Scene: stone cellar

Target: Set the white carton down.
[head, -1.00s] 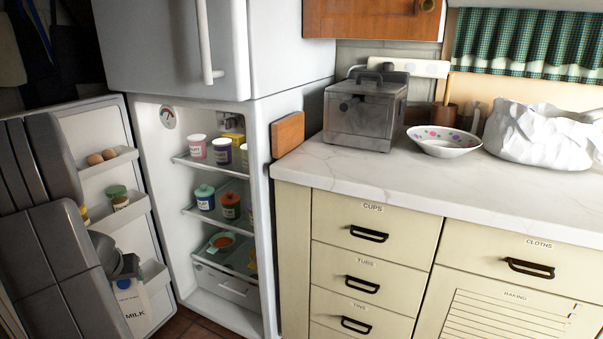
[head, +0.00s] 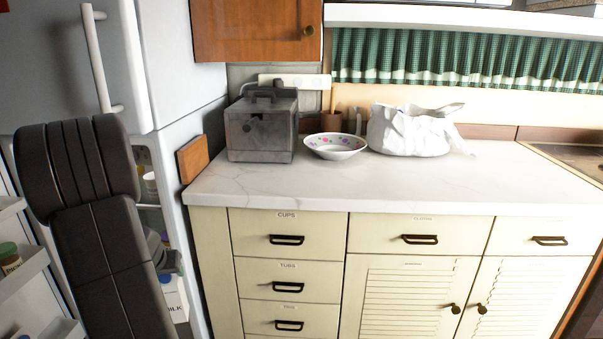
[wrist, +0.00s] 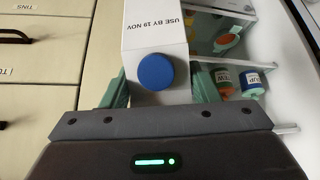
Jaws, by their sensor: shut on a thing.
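The white carton (head: 177,304) is printed MILK and is partly hidden behind my dark arm in the head view. In the wrist view, the carton (wrist: 155,28) shows its blue cap and the words USE BY 19 NOV. My gripper (wrist: 162,90) is shut on it, with one green finger on each side. In the head view, my gripper (head: 170,262) is small and mostly covered by the arm. The carton is held in front of the open fridge, below counter height.
The marble counter (head: 330,187) has a clear front strip. A grey metal box (head: 262,128), a flowered bowl (head: 336,153) and a crumpled white bag (head: 410,132) stand along its back. The fridge (head: 185,140) is open at left, its shelves mostly hidden by my arm.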

